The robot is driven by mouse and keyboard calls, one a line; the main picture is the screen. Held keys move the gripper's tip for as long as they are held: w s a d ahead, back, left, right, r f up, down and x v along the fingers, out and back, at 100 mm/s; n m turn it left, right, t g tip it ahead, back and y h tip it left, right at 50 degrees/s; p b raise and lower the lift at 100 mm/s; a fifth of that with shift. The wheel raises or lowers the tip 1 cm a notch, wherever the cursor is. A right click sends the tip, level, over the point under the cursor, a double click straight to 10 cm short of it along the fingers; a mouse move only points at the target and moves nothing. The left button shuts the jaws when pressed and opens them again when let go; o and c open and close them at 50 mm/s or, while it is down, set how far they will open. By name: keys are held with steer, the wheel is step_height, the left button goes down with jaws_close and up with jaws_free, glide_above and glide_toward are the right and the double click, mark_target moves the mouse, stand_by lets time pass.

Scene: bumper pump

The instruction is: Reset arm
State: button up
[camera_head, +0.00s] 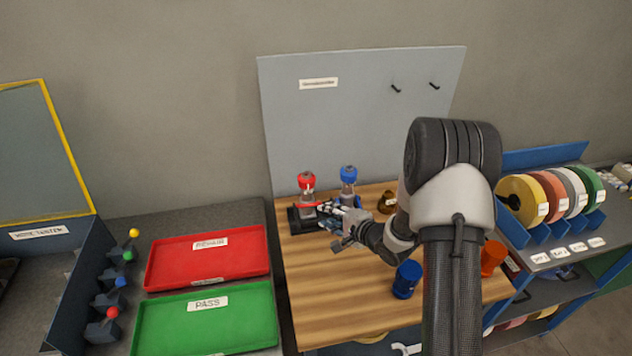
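My gripper (327,214) is in the head view, low over the back left of the wooden table (325,290). Its fingers are beside a red-topped pump (307,185) that stands on a dark base. A blue-topped pump (348,176) stands just behind the gripper, to the right. The fingers are small and overlap the pump's base, so I cannot tell whether they are open, shut or touching it. My arm runs from the bottom right of the picture up and then down toward the left.
A blue cup (406,280) and an orange cup (493,257) stand near my arm. A brown object (387,202) sits behind. Red (208,257) and green (207,319) trays lie left. A grey board (362,120) rises behind. A rack of tape rolls (524,199) stands right.

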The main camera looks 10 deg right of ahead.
steer(key=s+d+r+n+g+h+b, duration=0.1)
steer(key=s+d+r+n+h+b, duration=0.2)
steer(key=r, duration=0.4)
steer(key=s+d+r+n+g+h+b, duration=0.1)
steer(key=s+r+n+h+b, duration=0.1)
steer(key=s+r+n+h, duration=0.35)
steer(key=s+a+r+n+g+y+b, duration=0.1)
steer(key=s+a+n, duration=0.1)
steer(key=s, duration=0.7)
steer(key=s+a+r+n+g+y+b, duration=0.1)
steer(key=s+a+n+g, duration=0.1)
steer(key=s, duration=0.8)
steer(key=s+a+r+n+g+y+b, duration=0.1)
steer(key=s+a+n+g, duration=0.1)
steer(key=s, duration=0.8)
steer(key=shift+a+n+b, duration=0.35)
steer(key=shift+a+n, duration=0.1)
steer(key=shift+a, duration=0.45)
steer(key=shift+s, duration=0.1)
